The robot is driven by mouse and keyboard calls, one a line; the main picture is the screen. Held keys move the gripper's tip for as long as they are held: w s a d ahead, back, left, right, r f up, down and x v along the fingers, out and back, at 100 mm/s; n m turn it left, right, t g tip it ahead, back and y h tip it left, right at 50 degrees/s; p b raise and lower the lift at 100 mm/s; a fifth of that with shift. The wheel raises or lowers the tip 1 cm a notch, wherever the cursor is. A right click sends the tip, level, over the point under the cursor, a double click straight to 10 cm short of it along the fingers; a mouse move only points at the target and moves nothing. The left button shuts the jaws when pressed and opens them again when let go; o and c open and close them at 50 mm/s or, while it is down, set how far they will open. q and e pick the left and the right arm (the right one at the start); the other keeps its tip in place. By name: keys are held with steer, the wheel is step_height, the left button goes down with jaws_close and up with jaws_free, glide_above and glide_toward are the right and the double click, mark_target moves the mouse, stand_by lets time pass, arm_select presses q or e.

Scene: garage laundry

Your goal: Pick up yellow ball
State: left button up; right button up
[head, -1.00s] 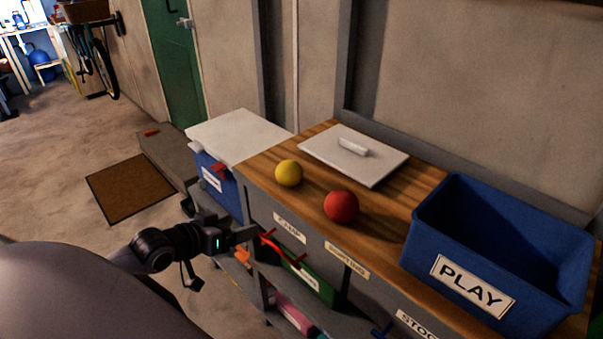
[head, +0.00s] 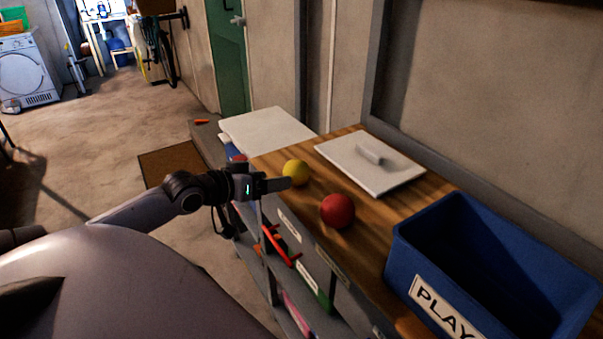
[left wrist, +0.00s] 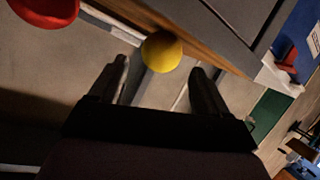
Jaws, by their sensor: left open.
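The yellow ball (head: 296,172) rests on the wooden top of the shelf unit, near its left end. My left gripper (head: 284,183) is open, at the front edge of the top, and its fingers partly overlap the ball in the head view. In the left wrist view the yellow ball (left wrist: 161,52) shows ahead of the gap between the two open fingers (left wrist: 160,82), nearly centred. Nothing is between the fingers. My right gripper is not in view.
A red ball (head: 337,211) sits close by, to the right of the yellow one. A white lid (head: 370,163) lies behind them. A blue PLAY bin (head: 425,262) stands at the right. A white-topped box (head: 266,132) is beyond the left end.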

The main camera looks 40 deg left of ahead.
mark_target(287, 174)
arm_select(q)
steer(key=shift+a+x, duration=0.15)
steer(key=shift+x, duration=1.2)
steer(key=shift+a+x, duration=0.15)
steer(key=shift+x, duration=1.2)
steer(key=shift+w+d+f, duration=0.1)
steer(key=shift+w, duration=0.75)
steer(key=c, duration=0.8)
